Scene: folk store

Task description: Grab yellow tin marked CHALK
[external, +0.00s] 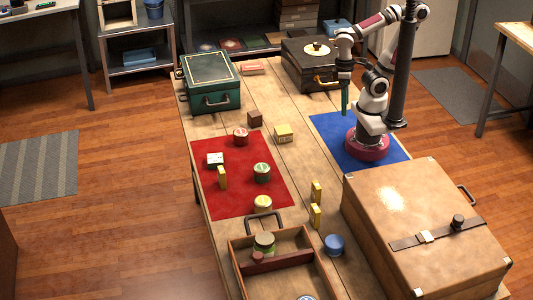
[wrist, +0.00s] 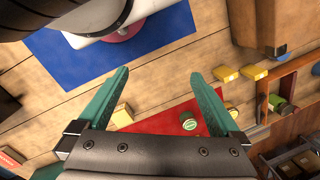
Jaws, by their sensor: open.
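A round yellow tin (external: 263,203) stands at the front edge of the red cloth in the external view; its lettering is too small to read. It seems to show in the wrist view (wrist: 232,112), partly behind my right finger. My gripper (external: 344,110) is over the blue mat, high and well away from this tin. In the wrist view my gripper (wrist: 160,74) has its green fingers spread wide, with nothing between them.
A wooden tray (external: 236,262), blue tin (external: 335,245) and large tan case (external: 430,200) are in front.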

